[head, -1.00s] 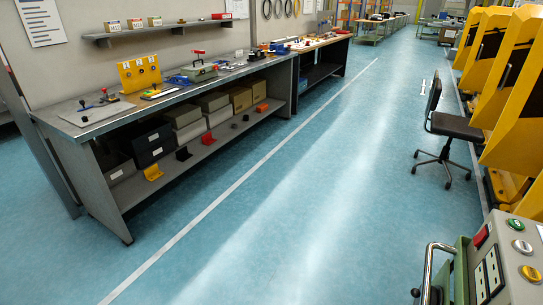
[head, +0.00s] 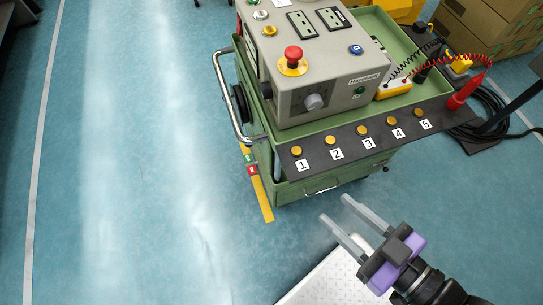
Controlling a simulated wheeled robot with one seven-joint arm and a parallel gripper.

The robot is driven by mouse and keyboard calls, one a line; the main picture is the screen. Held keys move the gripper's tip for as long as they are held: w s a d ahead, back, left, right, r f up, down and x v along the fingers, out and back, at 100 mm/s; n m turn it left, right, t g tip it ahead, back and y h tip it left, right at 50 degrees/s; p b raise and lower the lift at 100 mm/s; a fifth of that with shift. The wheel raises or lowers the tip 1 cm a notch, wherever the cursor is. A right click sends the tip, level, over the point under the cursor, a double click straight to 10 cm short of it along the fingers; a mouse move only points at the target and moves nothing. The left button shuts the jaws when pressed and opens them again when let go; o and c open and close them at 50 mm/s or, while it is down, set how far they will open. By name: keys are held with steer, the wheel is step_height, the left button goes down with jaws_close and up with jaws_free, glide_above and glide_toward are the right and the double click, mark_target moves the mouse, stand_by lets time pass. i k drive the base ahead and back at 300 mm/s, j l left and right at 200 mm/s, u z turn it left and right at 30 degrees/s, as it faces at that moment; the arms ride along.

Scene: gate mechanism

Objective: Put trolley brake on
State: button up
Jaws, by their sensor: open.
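The green trolley (head: 290,190) stands in the upper middle of the head view, with a grey control box (head: 330,70) on top. A yellow bar (head: 262,200) sits low at the trolley's left side, close to the floor. It carries a small green tag (head: 249,158) and a small red tag (head: 252,171); their markings are too small to read. I cannot tell for sure whether this bar is the brake. My gripper (head: 334,207) is open and empty at the lower right, in front of the trolley and apart from it. The trolley's wheels are mostly hidden.
A metal handle (head: 222,100) sticks out on the trolley's left. Numbered yellow buttons (head: 362,130) line its front edge, and a red stop button (head: 293,56) tops the box. Black cable (head: 490,125) lies at the right. The blue floor at left is clear.

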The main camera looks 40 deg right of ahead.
mark_target(251, 168)
steer(key=k+z, duration=0.2)
steer(key=i+j, duration=1)
steer(key=i+j+u, duration=0.05)
